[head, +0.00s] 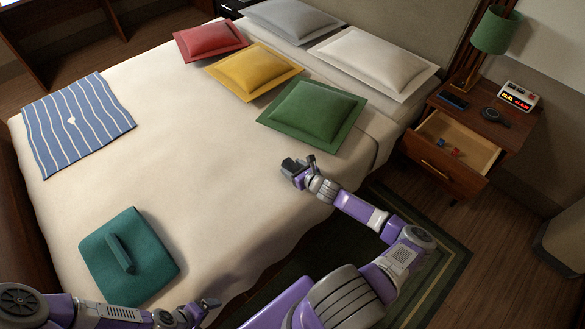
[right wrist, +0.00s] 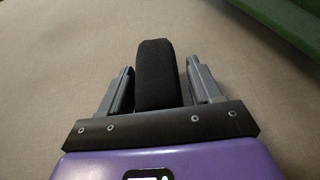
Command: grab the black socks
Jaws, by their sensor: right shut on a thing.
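The black socks (right wrist: 158,75) show as a dark, rounded bundle between the two grey fingers of my right gripper (right wrist: 160,90) in the right wrist view. My right gripper is shut on them. In the head view my right gripper (head: 298,170) is over the right side of the bed, just below the green pillow, with the dark socks (head: 290,165) at its tip. I cannot tell whether the socks touch the bedspread. My left gripper (head: 207,306) is at the bottom of the head view, near the bed's front edge; its fingers are too small to judge.
The bed (head: 190,130) holds a green pillow (head: 312,115), several other pillows, a striped blue garment (head: 75,125) and a folded teal item (head: 125,260). A nightstand (head: 470,130) with an open drawer (head: 450,150) stands at right. The bed's middle is clear.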

